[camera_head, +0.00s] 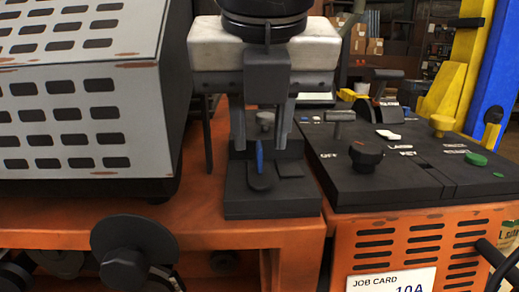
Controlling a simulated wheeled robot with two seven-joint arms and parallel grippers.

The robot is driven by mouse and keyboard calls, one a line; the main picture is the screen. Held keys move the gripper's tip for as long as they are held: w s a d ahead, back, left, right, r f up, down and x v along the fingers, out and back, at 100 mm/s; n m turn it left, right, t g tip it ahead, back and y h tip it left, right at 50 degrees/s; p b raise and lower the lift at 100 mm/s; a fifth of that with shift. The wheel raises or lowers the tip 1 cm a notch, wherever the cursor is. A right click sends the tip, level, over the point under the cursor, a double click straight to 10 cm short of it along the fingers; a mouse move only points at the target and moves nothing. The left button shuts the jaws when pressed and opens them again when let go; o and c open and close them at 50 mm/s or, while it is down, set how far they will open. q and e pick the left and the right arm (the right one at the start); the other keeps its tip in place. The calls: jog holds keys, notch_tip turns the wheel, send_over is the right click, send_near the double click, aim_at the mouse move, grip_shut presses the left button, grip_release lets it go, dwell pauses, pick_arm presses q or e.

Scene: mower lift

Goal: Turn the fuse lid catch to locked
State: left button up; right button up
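My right gripper (261,147) comes down from the top middle, its pale body and dark wrist above. Its two grey fingers are spread apart and point down. Below them is a small black housing (270,203) on the orange deck. A narrow blue piece (259,156) stands upright on a dark rounded lever (260,182) on this housing, seen in the gap between the fingers. It appears to be the fuse lid catch, but no label shows. I cannot tell whether a finger touches it. The fingers partly hide the rear of the housing. My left gripper is not in view.
A black control panel (365,190) with a dark knob (366,154), green button (476,159) and yellow knob (441,124) stands close at right. A grey slotted cover (75,110) rises at left. A black disc (133,240) projects at the front.

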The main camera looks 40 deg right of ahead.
aim_at(260, 163)
jog(key=shift+x, duration=1.35)
grip_shut()
